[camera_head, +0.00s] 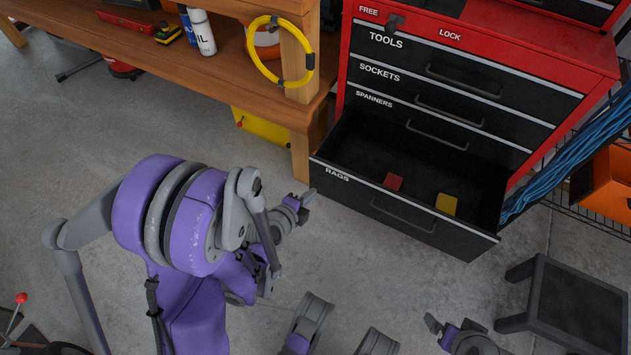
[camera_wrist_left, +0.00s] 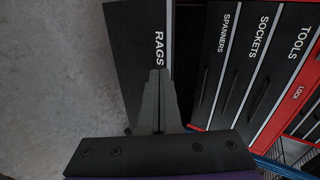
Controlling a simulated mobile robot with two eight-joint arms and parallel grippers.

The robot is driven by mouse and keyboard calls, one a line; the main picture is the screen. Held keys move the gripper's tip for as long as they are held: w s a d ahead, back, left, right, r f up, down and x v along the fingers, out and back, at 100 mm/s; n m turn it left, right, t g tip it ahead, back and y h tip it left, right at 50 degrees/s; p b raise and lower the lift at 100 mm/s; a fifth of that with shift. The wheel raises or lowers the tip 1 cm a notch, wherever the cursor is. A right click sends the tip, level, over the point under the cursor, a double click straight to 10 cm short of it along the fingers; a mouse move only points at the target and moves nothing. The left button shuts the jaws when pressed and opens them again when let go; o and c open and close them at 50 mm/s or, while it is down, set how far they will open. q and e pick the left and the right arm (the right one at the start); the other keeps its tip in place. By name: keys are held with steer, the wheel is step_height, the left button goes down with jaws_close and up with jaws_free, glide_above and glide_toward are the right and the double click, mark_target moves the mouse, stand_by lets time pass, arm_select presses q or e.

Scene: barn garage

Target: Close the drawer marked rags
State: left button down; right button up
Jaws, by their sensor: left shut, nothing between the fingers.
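The rags drawer (camera_head: 345,188) is the bottom drawer of the red cabinet and stands pulled far out, its black front labelled RAGS with a handle (camera_head: 403,216). A red item (camera_head: 393,182) and a yellow item (camera_head: 446,203) lie inside it. My left gripper (camera_head: 308,195) is shut and empty near the left end of the drawer front. In the left wrist view its fingers (camera_wrist_left: 158,76) point at the front (camera_wrist_left: 135,40), just by the RAGS label; I cannot tell whether they touch. My right gripper (camera_head: 431,321) is low, in front of the drawer; its jaw state is unclear.
The tools, sockets and spanners drawers (camera_head: 440,95) above are shut. A wooden workbench (camera_head: 270,95) with a yellow coil (camera_head: 262,75) stands left of the cabinet. A dark stool (camera_head: 575,300) stands front right, and a wire rack with blue cable (camera_head: 575,160) is at the right.

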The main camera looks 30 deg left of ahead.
arm_select(q)
steer(key=p, duration=0.4)
glide_toward(332, 168)
step_height(332, 168, down, 3)
steer(key=w, duration=0.2)
steer(key=shift+w+f+b, duration=0.25)
steer(key=shift+w+b, duration=0.4)
steer(key=shift+w, duration=1.1)
arm_select(e)
steer(key=shift+v, duration=0.9)
steer(key=shift+w, duration=0.15)
